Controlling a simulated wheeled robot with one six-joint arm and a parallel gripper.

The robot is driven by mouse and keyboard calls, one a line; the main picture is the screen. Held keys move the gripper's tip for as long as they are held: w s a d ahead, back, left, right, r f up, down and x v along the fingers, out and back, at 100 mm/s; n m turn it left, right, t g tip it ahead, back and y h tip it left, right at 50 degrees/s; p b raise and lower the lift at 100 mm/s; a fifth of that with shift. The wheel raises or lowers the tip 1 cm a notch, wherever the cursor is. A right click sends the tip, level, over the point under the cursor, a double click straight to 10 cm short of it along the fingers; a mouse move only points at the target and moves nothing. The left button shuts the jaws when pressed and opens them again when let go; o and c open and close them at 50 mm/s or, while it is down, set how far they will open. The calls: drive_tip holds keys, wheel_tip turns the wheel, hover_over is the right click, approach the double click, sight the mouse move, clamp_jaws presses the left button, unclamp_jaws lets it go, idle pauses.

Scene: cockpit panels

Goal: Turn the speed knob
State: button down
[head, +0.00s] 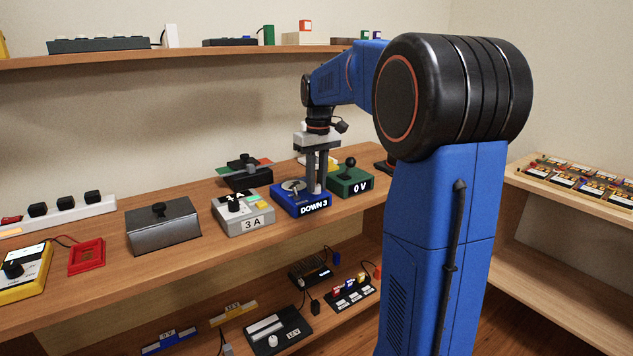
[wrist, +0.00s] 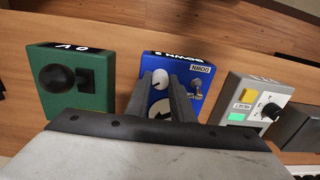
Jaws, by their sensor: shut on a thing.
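The blue box (head: 288,204) with a "DOWN 3" label stands on the wooden shelf; it also shows in the wrist view (wrist: 205,68). A small white round knob (wrist: 160,80) on its top is between my fingertips; I take this as the speed knob. My gripper (head: 317,188) points straight down over the right part of the box and is shut on this knob. The fingers also show in the wrist view (wrist: 161,84) and hide the knob's sides. A pale disc (head: 292,185) with a dark arrow sits beside the knob. A small metal toggle switch (wrist: 196,86) is near one finger.
A green box (head: 345,188) marked "0 V" with a black ball lever stands close on the right. A grey box (head: 238,222) marked "3 A" stands on the left. A black device (head: 248,178) is behind. A grey metal case (head: 165,235) lies farther left.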

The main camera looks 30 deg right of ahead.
sight(319, 185)
drive_tip(key=m, duration=0.5)
drive_tip(key=shift+m, duration=0.3)
drive_tip(key=m, duration=0.4)
drive_tip(key=shift+m, duration=0.7)
drive_tip(key=c, duration=1.5)
unclamp_jaws()
drive_tip(key=shift+c, duration=0.2)
wheel_tip(319, 185, up, 17)
drive_tip(key=shift+s+d+r, duration=0.15)
drive_tip(key=shift+s+r, duration=0.05)
drive_tip(key=shift+s, duration=0.05)
